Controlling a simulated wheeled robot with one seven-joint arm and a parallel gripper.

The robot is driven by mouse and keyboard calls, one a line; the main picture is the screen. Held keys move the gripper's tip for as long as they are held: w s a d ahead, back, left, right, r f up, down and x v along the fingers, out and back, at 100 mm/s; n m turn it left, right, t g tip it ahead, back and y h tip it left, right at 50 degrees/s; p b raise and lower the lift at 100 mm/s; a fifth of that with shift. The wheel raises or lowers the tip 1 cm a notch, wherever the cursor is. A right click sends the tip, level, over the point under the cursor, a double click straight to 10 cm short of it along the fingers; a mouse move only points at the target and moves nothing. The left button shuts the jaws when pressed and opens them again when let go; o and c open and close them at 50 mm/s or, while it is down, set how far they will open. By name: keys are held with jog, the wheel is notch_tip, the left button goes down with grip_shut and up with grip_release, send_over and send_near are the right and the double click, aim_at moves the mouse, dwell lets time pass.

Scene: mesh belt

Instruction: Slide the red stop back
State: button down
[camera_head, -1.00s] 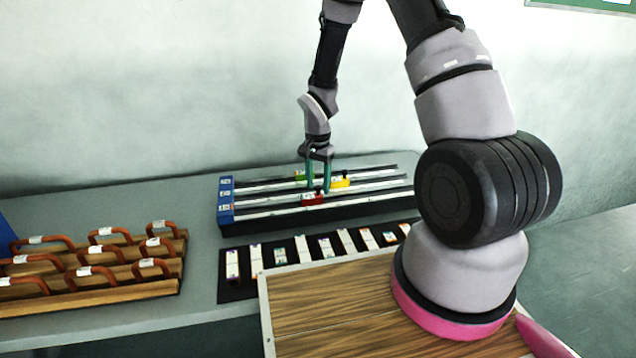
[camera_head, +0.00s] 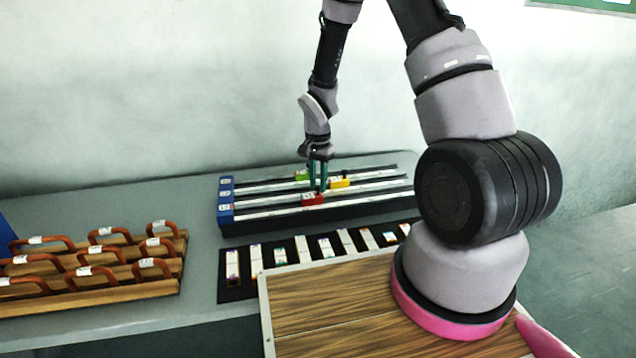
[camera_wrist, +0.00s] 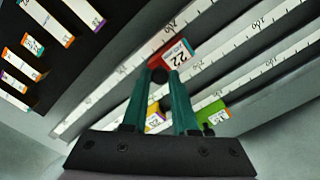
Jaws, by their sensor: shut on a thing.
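The red stop (camera_head: 312,199) sits on the front rail of the rail block (camera_head: 226,217). In the wrist view the red stop (camera_wrist: 178,55), with a white label reading 22, is at the tips of my gripper's fingers. My gripper (camera_head: 319,188) points down over the red stop with its green fingers close together. In the wrist view the fingers (camera_wrist: 166,78) close on a dark knob by the red stop, which they partly hide.
A yellow stop (camera_head: 340,183) and a green stop (camera_head: 301,175) sit on rails behind the red one. A dark tray of labelled strips (camera_head: 240,290) lies in front. A wooden rack with orange handles (camera_head: 120,292) stands at left.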

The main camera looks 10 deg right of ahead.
dwell(0.8)
jog(key=d, duration=1.1)
jog(key=c, duration=0.7)
grip_release()
jog(key=shift+r, duration=0.15)
